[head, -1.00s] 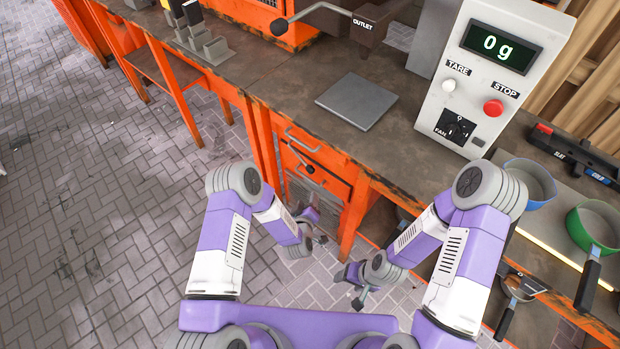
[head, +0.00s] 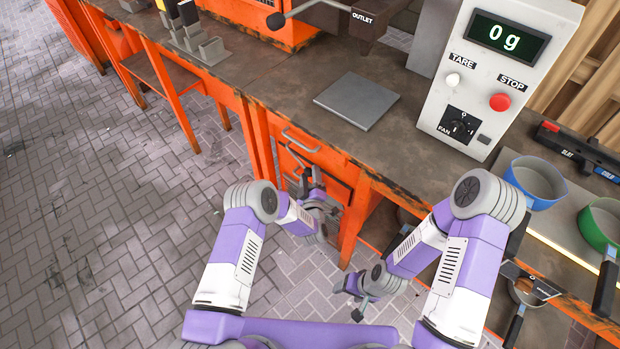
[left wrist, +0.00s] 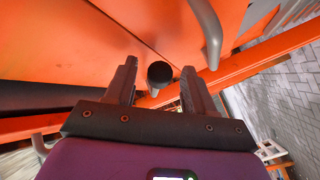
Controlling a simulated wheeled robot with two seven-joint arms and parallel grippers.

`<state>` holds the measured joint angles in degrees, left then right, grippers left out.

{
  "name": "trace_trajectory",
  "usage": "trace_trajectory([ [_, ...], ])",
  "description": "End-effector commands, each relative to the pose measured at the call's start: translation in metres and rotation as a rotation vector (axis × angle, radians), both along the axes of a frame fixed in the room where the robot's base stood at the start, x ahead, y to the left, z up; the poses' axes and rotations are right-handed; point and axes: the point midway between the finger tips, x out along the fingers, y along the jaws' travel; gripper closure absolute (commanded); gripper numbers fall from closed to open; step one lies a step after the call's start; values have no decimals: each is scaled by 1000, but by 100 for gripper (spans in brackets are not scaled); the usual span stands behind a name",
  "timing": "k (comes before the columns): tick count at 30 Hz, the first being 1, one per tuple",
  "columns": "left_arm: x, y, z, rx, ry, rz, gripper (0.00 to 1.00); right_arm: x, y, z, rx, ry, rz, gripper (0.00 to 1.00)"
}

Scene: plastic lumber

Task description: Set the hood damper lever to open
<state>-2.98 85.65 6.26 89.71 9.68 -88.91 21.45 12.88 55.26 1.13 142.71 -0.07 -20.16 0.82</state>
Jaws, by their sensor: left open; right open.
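A lever with a grey rod (head: 294,155) sits on the orange cabinet front below the bench top; I see no label on it. In the left wrist view its round black knob (left wrist: 160,73) shows end-on between my left fingers, with gaps on both sides. My left gripper (head: 312,182) is open at this lever and hides the knob in the head view. My right gripper (head: 350,298) is open and empty, low in front of the bench. I cannot read any open or shut marking for a hood damper.
A drawer handle (head: 300,140) is close to my left gripper, and a grey handle shows in the left wrist view (left wrist: 208,35). Another black-knobbed lever (head: 277,21) is by the OUTLET box (head: 355,14). A grey plate (head: 357,101) and a control panel (head: 495,75) stand on the bench.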

Motion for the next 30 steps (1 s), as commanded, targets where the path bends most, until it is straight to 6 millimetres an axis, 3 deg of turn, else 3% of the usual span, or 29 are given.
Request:
trace_trajectory([
  [8,2,0,0,0,0,0,48,0,0,0,0,0,0,34],
  [18,1,0,0,0,1,-1,100,0,0,0,0,0,0,34],
  [30,0,6,5,-19,14,10,100,0,0,7,0,0,0,34],
])
